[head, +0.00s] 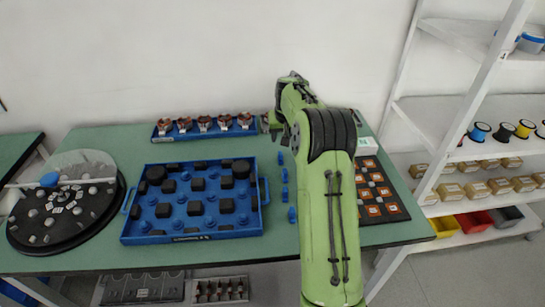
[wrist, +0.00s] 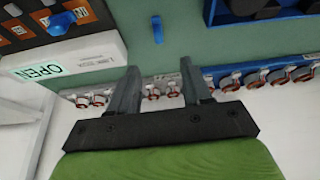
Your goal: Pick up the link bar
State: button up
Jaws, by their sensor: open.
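I cannot tell for certain which thing is the link bar. Several small blue pieces (head: 284,175) stand in a row on the green table, right of the blue tray; one also shows in the wrist view (wrist: 157,28). My gripper (wrist: 160,63) is open and empty, fingers apart, above the back of the table. In the head view my green arm hides most of it.
The blue tray (head: 125,229) holds several dark blocks. A blue rack (head: 157,139) with copper-wound parts stands at the table's back edge. A black board (head: 403,208) with orange squares lies at the right. Shelves (head: 445,157) stand at right.

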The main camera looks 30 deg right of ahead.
aim_at(280, 153)
jog(key=b+x, duration=0.2)
jog(key=x, duration=1.1)
jog(key=shift+f, duration=0.25)
jog(key=shift+r, duration=0.1)
grip_shut()
